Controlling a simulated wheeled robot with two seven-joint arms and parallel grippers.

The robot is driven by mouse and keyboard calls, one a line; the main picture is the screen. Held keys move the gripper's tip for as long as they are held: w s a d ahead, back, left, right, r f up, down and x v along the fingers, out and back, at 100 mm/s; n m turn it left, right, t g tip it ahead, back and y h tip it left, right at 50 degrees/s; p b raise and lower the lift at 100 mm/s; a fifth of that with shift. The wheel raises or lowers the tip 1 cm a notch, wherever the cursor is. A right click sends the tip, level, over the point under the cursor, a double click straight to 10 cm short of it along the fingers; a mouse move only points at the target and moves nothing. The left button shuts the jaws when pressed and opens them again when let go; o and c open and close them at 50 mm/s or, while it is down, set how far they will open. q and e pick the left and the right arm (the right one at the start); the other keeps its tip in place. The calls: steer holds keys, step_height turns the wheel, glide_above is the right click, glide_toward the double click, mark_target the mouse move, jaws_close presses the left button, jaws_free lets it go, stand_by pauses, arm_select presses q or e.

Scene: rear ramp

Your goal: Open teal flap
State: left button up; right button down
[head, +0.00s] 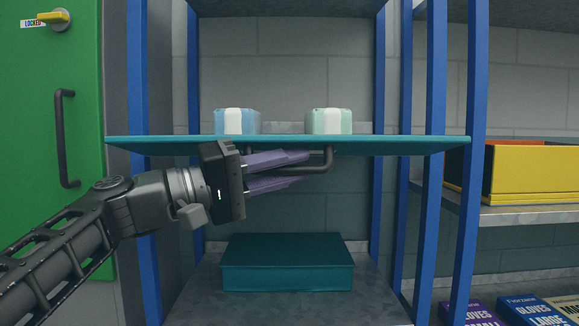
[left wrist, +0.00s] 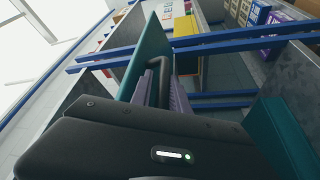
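The teal flap (head: 180,147) lies level, folded down, seen nearly edge-on in front of the blue-framed bay. In the left wrist view the flap (left wrist: 147,60) rises as a teal panel. Its dark handle (head: 328,160) hangs from the underside. My left gripper (head: 300,170) is under the flap, its purple fingers above and below the handle bar, closed around it. In the left wrist view the handle (left wrist: 163,68) sits between the fingers. The exact contact is partly hidden. My right gripper is in neither view.
A blue-white box (head: 236,121) and a mint-white box (head: 329,121) stand above the flap's level. A teal box (head: 287,263) sits on the lower shelf. Blue posts (head: 142,220) flank the bay. A green door (head: 85,120) is left, a yellow bin (head: 530,176) right.

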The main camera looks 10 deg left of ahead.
arm_select(q)
steer(key=v, duration=0.7)
steer(key=shift+s+a+p, duration=0.3)
steer(key=f+b+v, duration=0.1)
steer(key=b+v, duration=0.1)
steer(key=v, duration=0.7)
steer(key=shift+w, duration=0.3)
stand_by(0.4)
steer(key=shift+a+f, duration=0.1)
steer(key=shift+c, duration=0.3)
